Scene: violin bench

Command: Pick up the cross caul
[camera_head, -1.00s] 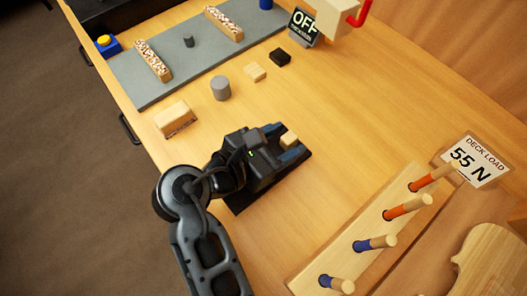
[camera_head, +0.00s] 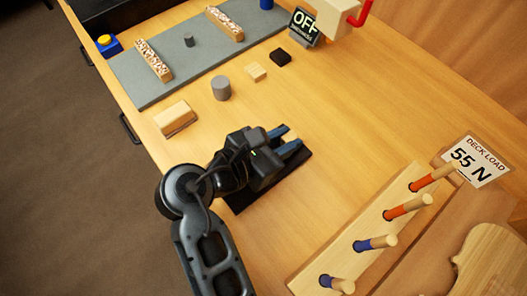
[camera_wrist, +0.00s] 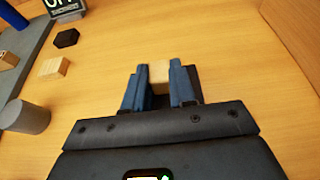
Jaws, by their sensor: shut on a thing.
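A small pale wooden block (camera_head: 289,137), which looks to be the cross caul, sits between the blue fingers of my gripper (camera_head: 283,142). In the wrist view the fingers of my gripper (camera_wrist: 158,78) press on both sides of the block (camera_wrist: 159,71), and only its end shows. A dark flat pad (camera_head: 240,202) lies on the bench under my gripper. I cannot tell whether the block touches the pad.
A wooden rack (camera_head: 308,284) with several pegs stands at the right, near a "55 N" sign (camera_head: 475,162). A pale block (camera_head: 175,117), grey cylinder (camera_head: 221,88) and grey mat (camera_head: 125,76) lie at the upper left.

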